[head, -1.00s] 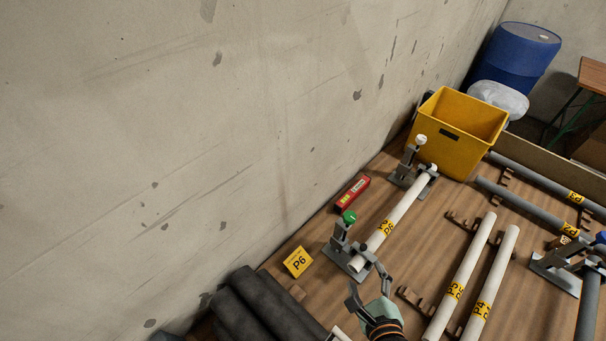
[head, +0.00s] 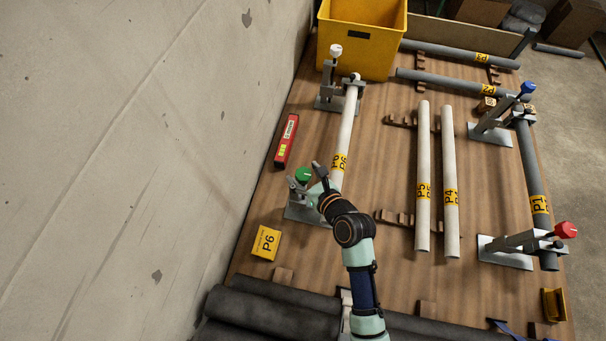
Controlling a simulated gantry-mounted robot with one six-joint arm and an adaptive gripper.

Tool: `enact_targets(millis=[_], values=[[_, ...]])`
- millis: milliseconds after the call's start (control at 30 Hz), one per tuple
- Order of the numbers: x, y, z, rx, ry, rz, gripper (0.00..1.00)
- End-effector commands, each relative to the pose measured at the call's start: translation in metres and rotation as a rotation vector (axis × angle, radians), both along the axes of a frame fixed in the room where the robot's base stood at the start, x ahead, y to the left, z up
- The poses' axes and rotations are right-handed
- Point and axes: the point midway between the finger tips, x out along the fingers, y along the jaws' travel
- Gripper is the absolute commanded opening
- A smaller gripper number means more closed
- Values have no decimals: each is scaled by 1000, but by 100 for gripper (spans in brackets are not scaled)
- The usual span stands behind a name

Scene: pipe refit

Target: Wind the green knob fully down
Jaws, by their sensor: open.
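The green knob (head: 303,174) sits on top of a grey clamp whose base plate (head: 296,212) lies on the wooden bench. The clamp stands at the near end of the white pipe P6 (head: 345,135). My gripper (head: 305,176) is open at the green knob, with one finger visible on its left and one on its right. Whether the fingers touch the knob, I cannot tell. My wrist hides part of the clamp and the pipe's near end.
A white-knobbed clamp (head: 335,75) holds the pipe's far end. White pipes (head: 423,180) rest on brown supports at right. Clamps with blue (head: 528,87) and red (head: 565,230) knobs stand further right.

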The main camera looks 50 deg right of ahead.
Motion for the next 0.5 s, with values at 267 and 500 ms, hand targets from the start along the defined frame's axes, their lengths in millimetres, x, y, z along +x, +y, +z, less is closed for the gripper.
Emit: enact_targets(millis=[267, 500], values=[[3, 0, -1, 0, 1, 0, 74], [3, 0, -1, 1, 1, 1, 36]])
